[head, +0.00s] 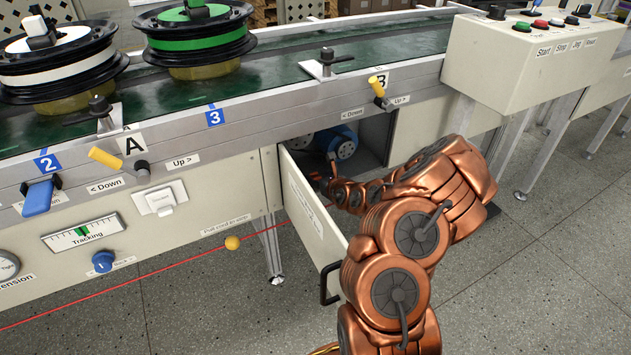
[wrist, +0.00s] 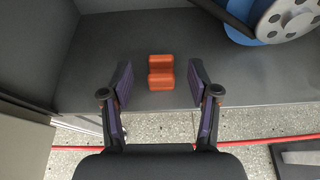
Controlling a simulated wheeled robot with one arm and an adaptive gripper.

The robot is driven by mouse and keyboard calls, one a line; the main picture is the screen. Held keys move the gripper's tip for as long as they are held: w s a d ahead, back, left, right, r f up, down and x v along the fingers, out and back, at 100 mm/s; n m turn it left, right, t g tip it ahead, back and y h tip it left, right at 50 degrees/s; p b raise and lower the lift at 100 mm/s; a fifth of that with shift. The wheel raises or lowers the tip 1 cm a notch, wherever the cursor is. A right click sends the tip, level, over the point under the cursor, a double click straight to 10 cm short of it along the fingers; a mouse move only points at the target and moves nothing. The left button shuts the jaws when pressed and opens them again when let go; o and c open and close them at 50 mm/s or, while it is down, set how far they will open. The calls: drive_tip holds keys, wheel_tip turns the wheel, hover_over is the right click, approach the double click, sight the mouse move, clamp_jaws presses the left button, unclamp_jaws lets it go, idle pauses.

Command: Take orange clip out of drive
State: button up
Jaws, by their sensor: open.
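The orange clip (wrist: 161,73) lies on the dark grey floor of the drive compartment (wrist: 100,60) in the wrist view. My gripper (wrist: 160,84) is open, with one finger on each side of the clip. The clip sits between the fingertips with a gap on both sides. In the head view my gripper (head: 318,178) reaches into the open compartment under the conveyor, and its fingers are hard to make out. The clip cannot be made out in the head view.
A blue motor (head: 337,143) with a grey perforated disc stands in the compartment; it shows at the upper right of the wrist view (wrist: 270,20). The open door (head: 312,215) stands left of my arm. A red cord (head: 150,286) runs along the front.

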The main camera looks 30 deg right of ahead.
sight(314, 173)
drive_tip(key=b+x, duration=0.1)
drive_tip(key=x, duration=0.2)
drive_tip(key=shift+b, duration=0.3)
drive_tip(key=shift+w+d+f, duration=0.1)
drive_tip(key=shift+w, duration=0.45)
drive_tip(key=c, duration=0.9)
